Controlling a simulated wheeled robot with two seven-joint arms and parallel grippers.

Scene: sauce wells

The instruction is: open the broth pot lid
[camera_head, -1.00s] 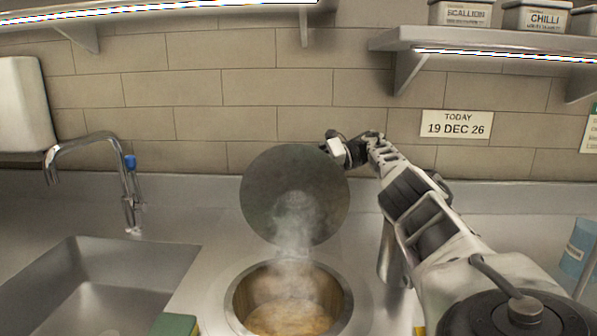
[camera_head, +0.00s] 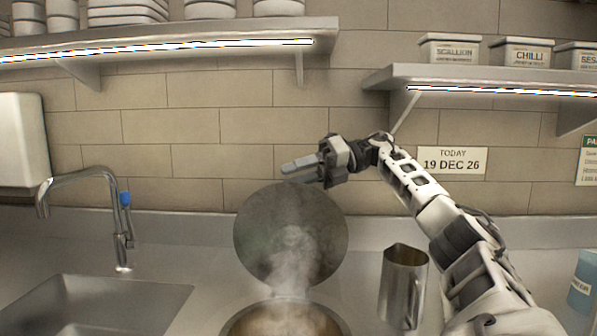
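The broth pot (camera_head: 236,325) is sunk in the counter at the bottom centre, with its lower part cut off by the picture's edge. Steam rises from its open mouth. The round grey broth pot lid (camera_head: 262,238) stands tilted up, nearly upright, at the back of the pot. My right gripper (camera_head: 290,170) is just above the lid's top edge, with its fingers pointing left. I see nothing in it, and the gap between its fingers is unclear. Whether it touches the rim is hard to tell. My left gripper is not in view.
A metal jug (camera_head: 400,285) stands right of the pot, below my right arm. A sink (camera_head: 100,300) and tap (camera_head: 122,225) are at the left. Shelves (camera_head: 160,45) hang above, with labelled tubs (camera_head: 520,52) at the right. A blue container (camera_head: 584,280) is at the right edge.

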